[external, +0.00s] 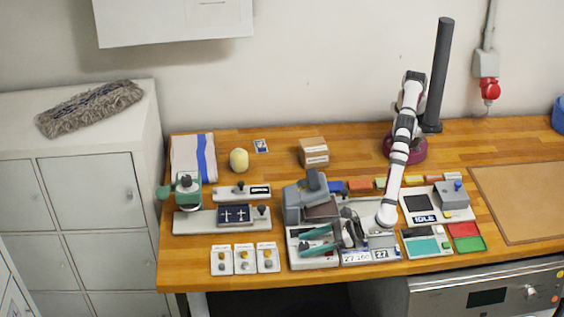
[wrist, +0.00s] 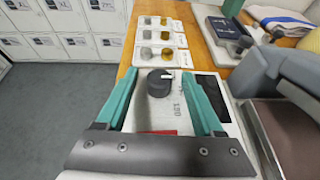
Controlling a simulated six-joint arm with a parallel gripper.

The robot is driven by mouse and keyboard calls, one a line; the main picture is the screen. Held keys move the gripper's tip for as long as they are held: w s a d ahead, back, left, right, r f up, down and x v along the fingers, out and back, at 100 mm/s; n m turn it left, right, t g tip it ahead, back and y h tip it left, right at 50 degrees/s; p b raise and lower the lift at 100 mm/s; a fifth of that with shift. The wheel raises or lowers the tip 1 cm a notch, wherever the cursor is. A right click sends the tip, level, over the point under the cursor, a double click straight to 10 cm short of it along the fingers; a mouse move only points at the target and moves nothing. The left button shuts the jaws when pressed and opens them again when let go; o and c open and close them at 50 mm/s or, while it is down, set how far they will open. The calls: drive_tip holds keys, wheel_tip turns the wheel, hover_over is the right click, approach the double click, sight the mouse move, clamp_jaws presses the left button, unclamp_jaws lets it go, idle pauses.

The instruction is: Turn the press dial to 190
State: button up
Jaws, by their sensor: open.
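The press dial (wrist: 158,82) is a dark round knob with a white pointer mark, on the white front panel of the press base (wrist: 150,115). The pointer faces roughly right in the wrist view. Small printed numbers sit beside the dial, too small to read surely. The grey press (external: 304,200) stands behind the panel and also shows in the wrist view (wrist: 285,68). My gripper (external: 303,243) has teal fingers and is open. In the wrist view its fingertips (wrist: 156,75) lie on either side of the dial; contact cannot be told. The dial is not clear in the external view.
Several small cards with knobs (external: 245,259) lie left of the press. A display reading 27 160 (external: 358,257) is at its right. A station marked IDLE (external: 424,217) and red and green trays (external: 468,238) lie further right. The table's front edge is close by.

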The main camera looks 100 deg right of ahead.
drive_tip(key=d+v, duration=0.1)
drive_tip(key=v, duration=1.4)
drive_tip(key=shift+s+a, duration=0.4)
drive_tip(key=shift+a, duration=0.05)
drive_tip(key=shift+r, duration=0.15)
drive_tip(key=w+d+f+n+g+y, duration=0.1)
drive_tip(key=w+d+n+y, duration=0.2)
drive_tip(key=d+n+y, duration=0.25)
drive_tip(key=shift+y, duration=0.25)
drive_tip(key=x, duration=1.5)
drive_tip(key=shift+w+d, duration=0.15)
drive_tip(key=shift+d, duration=0.2)
drive_tip(key=shift+r, duration=0.1)
clamp_jaws()
